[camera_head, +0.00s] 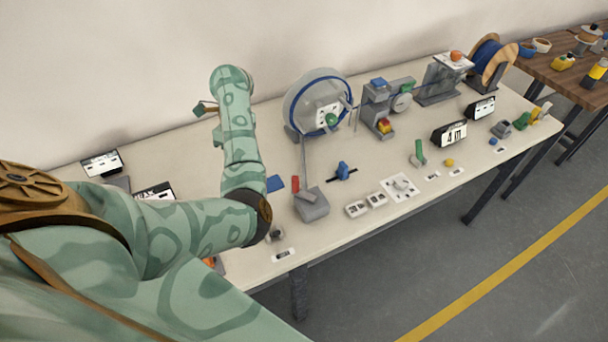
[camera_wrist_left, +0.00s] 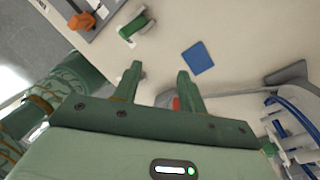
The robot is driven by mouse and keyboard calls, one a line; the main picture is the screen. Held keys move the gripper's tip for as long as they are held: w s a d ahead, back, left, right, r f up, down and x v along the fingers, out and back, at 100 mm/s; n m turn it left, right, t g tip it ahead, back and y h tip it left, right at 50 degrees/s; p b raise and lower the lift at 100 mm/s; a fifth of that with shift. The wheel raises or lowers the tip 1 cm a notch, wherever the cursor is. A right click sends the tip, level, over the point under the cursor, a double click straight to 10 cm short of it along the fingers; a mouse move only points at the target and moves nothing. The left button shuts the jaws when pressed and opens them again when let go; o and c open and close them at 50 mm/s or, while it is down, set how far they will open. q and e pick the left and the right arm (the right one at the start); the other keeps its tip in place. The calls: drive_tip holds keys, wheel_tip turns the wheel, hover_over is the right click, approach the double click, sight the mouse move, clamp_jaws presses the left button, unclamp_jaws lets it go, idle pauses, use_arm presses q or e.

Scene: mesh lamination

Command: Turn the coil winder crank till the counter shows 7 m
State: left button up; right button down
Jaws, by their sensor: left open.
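The coil winder (camera_head: 298,110) stands at the back of the table, a grey disc with a blue coil around it and a crank with a green knob (camera_head: 331,119) on its front. Part of its blue coil (camera_wrist_left: 277,100) shows at the right edge of the left wrist view. A black counter display (camera_head: 450,134) to its right reads 4 m. My left gripper (camera_wrist_left: 159,69) is open, with nothing between its fingertips; in the head view only a small part of it shows behind my forearm, left of the winder and apart from the crank. My right gripper is out of view.
A blue cable spool (camera_head: 492,62) is at the far right. The table between my forearm and the winder is mostly clear.

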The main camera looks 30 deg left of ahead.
sight(298, 191)
use_arm(q)
drive_tip(key=w+d+r+n+t+h, duration=0.2)
drive_tip(key=w+d+r+t+h, duration=0.15)
drive_tip(key=w+d, duration=0.3)
drive_tip(key=shift+g+h, duration=0.35)
drive_tip(key=shift+h, duration=0.2)
drive_tip(key=b+x, duration=1.2)
drive_tip(key=x, duration=0.3)
drive_tip(key=shift+f, duration=0.4)
drive_tip(key=shift+d+f, duration=0.2)
drive_tip(key=shift+f, duration=0.2)
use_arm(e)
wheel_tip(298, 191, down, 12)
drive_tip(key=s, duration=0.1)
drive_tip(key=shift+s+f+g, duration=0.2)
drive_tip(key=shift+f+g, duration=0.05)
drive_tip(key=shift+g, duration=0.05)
use_arm(q)
drive_tip(key=c, duration=0.9)
